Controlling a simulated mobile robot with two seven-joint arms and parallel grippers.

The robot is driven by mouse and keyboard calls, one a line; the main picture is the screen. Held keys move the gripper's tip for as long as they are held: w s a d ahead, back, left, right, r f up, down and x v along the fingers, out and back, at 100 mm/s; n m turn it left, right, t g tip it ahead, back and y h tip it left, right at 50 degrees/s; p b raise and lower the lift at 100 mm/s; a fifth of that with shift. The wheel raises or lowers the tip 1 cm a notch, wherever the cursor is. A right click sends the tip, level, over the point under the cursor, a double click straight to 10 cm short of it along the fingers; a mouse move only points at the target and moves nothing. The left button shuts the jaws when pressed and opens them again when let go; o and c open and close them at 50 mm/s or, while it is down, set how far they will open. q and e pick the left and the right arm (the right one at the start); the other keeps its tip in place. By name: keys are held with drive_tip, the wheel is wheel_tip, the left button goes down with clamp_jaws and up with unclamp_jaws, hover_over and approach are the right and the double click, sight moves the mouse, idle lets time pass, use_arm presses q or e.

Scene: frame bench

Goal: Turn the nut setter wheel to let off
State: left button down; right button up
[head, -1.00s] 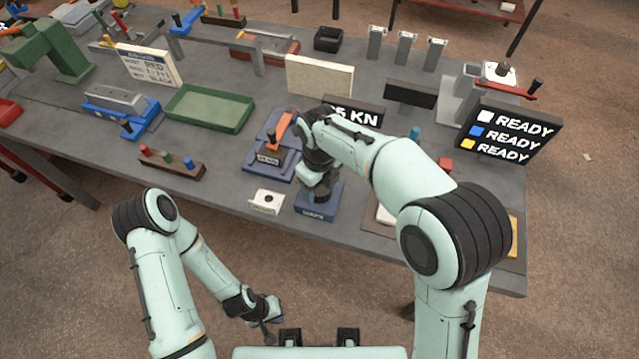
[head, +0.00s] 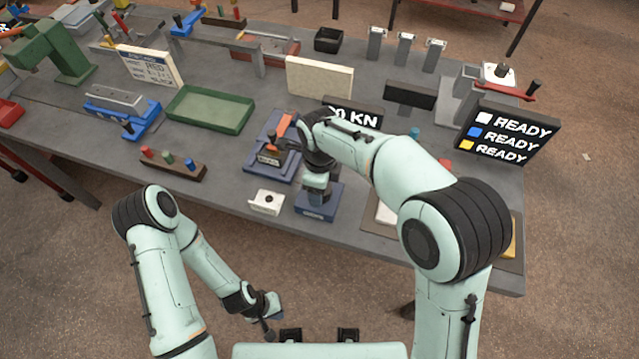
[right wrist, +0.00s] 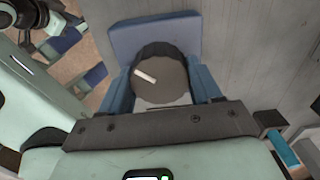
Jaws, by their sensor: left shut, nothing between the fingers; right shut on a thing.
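The nut setter wheel (right wrist: 160,85) is a dark round knob with a white mark on its top, in the right wrist view. It stands on a blue base (head: 315,212) near the bench's front edge in the head view. My right gripper (head: 318,188) points down over that base and is shut on the wheel, a finger on each side; the arm partly hides the wheel in the head view. My left gripper (head: 267,318) is shut and empty, low in front of the bench. A black display (head: 358,114) behind my right wrist is partly covered; "0 KN" shows.
A white block (head: 266,202) and a blue device with an orange lever (head: 281,126) stand just left of the wheel. A READY board (head: 508,133) stands at the right. A green tray (head: 209,109) lies left of centre.

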drive_tip(key=n, duration=0.5)
drive_tip(key=shift+r+n, duration=0.1)
drive_tip(key=shift+n, duration=0.3)
drive_tip(key=n+p, duration=0.1)
drive_tip(key=n, duration=1)
drive_tip(key=shift+n, duration=0.3)
drive_tip(key=n+p, duration=0.1)
drive_tip(key=n, duration=0.4)
drive_tip(key=n+p, duration=0.1)
drive_tip(key=n, duration=0.5)
drive_tip(key=shift+w, duration=0.1)
drive_tip(key=n, duration=0.5)
drive_tip(key=shift+p, duration=0.4)
drive_tip(key=n, duration=0.5)
drive_tip(key=shift+n, duration=0.4)
use_arm(q)
drive_tip(key=w+r, duration=0.5)
drive_tip(key=shift+w+t, duration=0.2)
drive_tip(key=shift+t, duration=0.2)
use_arm(e)
drive_tip(key=n, duration=0.5)
use_arm(q)
drive_tip(key=shift+r, duration=0.1)
use_arm(e)
drive_tip(key=shift+n, duration=0.3)
